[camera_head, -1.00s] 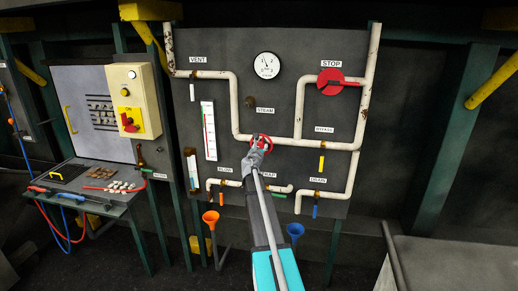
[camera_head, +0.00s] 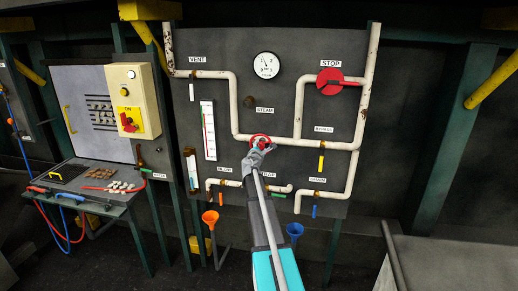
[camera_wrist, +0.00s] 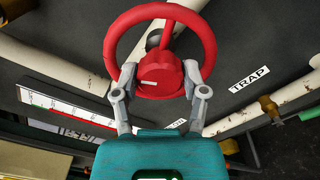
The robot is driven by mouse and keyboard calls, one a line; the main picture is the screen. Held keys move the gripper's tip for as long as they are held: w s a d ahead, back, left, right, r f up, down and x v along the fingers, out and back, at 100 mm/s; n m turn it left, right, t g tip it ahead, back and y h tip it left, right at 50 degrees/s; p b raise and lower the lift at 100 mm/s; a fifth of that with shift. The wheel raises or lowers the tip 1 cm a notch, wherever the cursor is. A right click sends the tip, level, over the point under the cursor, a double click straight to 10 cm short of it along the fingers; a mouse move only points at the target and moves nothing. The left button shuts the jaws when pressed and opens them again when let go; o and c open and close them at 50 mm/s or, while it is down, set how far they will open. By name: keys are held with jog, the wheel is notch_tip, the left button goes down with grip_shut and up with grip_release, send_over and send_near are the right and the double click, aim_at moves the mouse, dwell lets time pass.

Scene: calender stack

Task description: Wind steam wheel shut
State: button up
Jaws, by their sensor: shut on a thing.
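The red steam handwheel (camera_head: 261,137) sits on the white pipe in the middle of the dark panel, below the STEAM label (camera_head: 265,110). In the wrist view the wheel's round rim (camera_wrist: 209,45) and thick hub (camera_wrist: 160,75) fill the top centre, with a pale mark on the hub. My gripper (camera_wrist: 159,80) has one grey finger on each side of the hub and is shut on it, below the hole of the rim. In the head view my gripper (camera_head: 257,156) reaches up from below and covers the wheel's lower part.
A round gauge (camera_head: 266,65) is above the wheel. A red STOP disc (camera_head: 331,82) is at upper right. A yellow handle (camera_head: 321,163) and a blue handle (camera_head: 314,211) are on pipes to the right. Orange (camera_head: 210,217) and blue (camera_head: 294,231) funnels stand below the panel.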

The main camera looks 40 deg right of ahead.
jog(key=m, duration=0.5)
jog(key=shift+d+m, duration=0.15)
jog(key=shift+m, duration=0.15)
jog(key=m, duration=0.6)
jog(key=shift+f, duration=0.15)
jog(key=m, duration=0.5)
jog(key=shift+m, duration=0.4)
jog(key=m, duration=0.5)
jog(key=shift+m, duration=0.3)
jog(key=o, duration=1.2)
jog(key=shift+f, duration=0.1)
jog(key=shift+c, duration=0.2)
